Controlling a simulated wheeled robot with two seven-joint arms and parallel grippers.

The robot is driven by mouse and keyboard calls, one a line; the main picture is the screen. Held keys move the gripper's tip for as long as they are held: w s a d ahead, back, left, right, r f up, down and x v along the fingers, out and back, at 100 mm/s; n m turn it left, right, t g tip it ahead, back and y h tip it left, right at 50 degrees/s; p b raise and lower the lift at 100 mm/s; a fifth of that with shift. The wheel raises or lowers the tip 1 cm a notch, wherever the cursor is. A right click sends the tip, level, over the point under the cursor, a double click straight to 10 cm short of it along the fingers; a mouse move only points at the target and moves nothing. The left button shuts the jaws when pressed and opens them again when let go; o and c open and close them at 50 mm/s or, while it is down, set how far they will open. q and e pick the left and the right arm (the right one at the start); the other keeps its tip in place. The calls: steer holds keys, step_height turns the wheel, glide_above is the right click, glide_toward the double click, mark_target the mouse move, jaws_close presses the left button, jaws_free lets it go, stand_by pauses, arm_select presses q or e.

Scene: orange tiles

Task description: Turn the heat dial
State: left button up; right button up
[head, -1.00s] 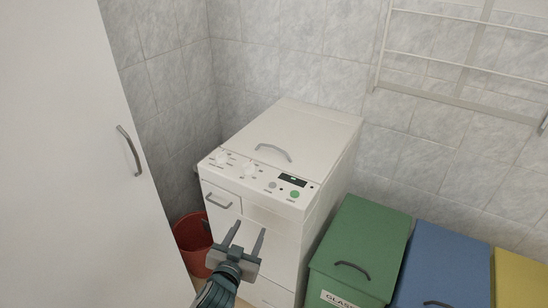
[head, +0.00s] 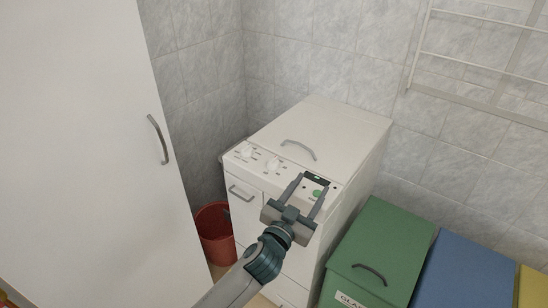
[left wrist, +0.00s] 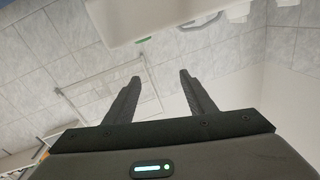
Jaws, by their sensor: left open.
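A white top-loading washing machine (head: 330,125) stands against the tiled wall. Its sloped front panel carries two white dials, a left one (head: 246,154) and a right one (head: 273,165); their labels are too small to read, so I cannot tell which is heat. A green button (head: 317,193) and dark display are at the panel's right. My left gripper (head: 314,180) is open and empty in front of that right part, right of both dials. In the left wrist view its fingers (left wrist: 160,76) are apart, with the machine's white edge (left wrist: 130,15) beyond. My right gripper is not in view.
A tall white cabinet door (head: 85,130) with a grey handle stands at left. A red bin (head: 215,232) is on the floor beside the machine. Green (head: 385,245) and blue (head: 465,270) lidded bins stand at right, below a white wall rack (head: 470,65).

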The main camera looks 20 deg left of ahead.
arm_select(q)
steer(key=w+d+r+m+g+h, duration=0.2)
steer(key=d+r+m+g+h, duration=0.4)
steer(key=d+m, duration=0.45)
steer(key=w+d+r+m+g+h, duration=0.1)
steer(key=d+r+m+g+h, duration=0.3)
steer(key=d+m+g+h, duration=0.55)
steer(key=w+a+f+m+g+y, duration=0.1)
steer(key=w+a+f+y, duration=0.15)
steer(key=a+y, duration=0.3)
steer(key=w+a+f+m+g+y, duration=0.1)
steer(key=w+a+f+y, duration=0.1)
steer(key=w+a+y, duration=0.3)
steer(key=w+a+r+n+y, duration=0.1)
steer(key=a+r+y, duration=0.3)
steer(key=a, duration=0.7)
steer(key=w+a+r+n+y, duration=0.1)
steer(key=a+r+n+y, duration=0.2)
steer(key=a, duration=0.9)
step_height(320, 180, up, 2)
steer(key=shift+w+a+r+n+g+y, duration=0.25)
steer(key=shift+n+g+y, duration=0.15)
steer(key=shift+y, duration=0.7)
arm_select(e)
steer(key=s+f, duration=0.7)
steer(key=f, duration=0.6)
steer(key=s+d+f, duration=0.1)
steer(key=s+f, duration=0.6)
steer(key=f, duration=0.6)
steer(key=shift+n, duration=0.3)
